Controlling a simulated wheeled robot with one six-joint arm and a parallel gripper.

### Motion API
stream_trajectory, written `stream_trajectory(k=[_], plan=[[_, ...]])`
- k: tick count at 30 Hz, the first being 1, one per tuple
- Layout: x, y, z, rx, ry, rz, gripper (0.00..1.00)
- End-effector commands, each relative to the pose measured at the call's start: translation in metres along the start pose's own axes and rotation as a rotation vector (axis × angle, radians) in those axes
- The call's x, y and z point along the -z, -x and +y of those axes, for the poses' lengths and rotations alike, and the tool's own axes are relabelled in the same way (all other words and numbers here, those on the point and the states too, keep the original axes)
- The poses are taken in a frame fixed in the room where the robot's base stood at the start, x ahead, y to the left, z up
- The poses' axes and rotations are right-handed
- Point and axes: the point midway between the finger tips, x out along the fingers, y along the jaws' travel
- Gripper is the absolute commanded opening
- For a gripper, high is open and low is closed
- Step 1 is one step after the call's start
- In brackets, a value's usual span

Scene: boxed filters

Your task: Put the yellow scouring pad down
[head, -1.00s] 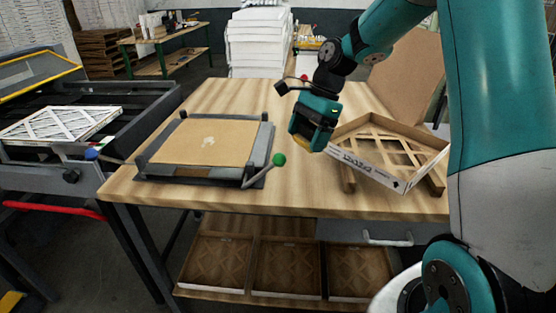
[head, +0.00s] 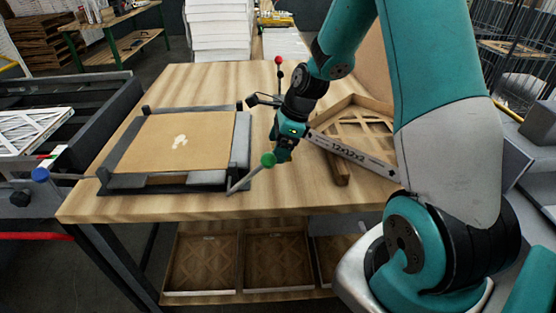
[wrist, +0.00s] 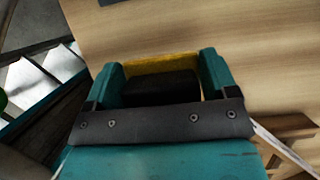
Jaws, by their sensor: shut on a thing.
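The yellow scouring pad (wrist: 160,62) shows in the wrist view as a yellow strip between my gripper's fingers (wrist: 161,76). A dark block on the near side hides part of it. My gripper is shut on the pad. In the head view my gripper (head: 284,148) points down over the wooden table (head: 200,83), between the clamping fixture and the filter box. The pad cannot be made out in the head view. I cannot tell whether it touches the table.
The fixture (head: 108,183) holds a brown board (head: 170,145). Its green-knobbed lever (head: 268,159) stands close by my gripper in the picture. A cardboard filter box (head: 350,155) lies to the right. Bare table lies in front and behind.

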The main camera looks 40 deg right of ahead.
Motion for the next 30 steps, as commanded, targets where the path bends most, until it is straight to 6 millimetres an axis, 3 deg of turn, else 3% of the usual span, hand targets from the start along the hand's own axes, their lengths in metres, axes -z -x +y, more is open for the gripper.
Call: stream_trajectory(k=[13, 25, 26, 27, 28, 30], plan=[[0.02, -0.048, 0.0, -0.001, 0.0, 0.0, 0.57], [0.022, -0.055, 0.0, 0.0, 0.0, 0.0, 0.57], [0.022, -0.054, 0.0, 0.0, 0.0, 0.0, 0.86], [0.022, -0.053, 0.0, 0.0, 0.0, 0.0, 0.95], [0.022, -0.053, 0.0, 0.0, 0.0, 0.0, 1.0], [0.022, -0.053, 0.0, 0.0, 0.0, 0.0, 1.0]])
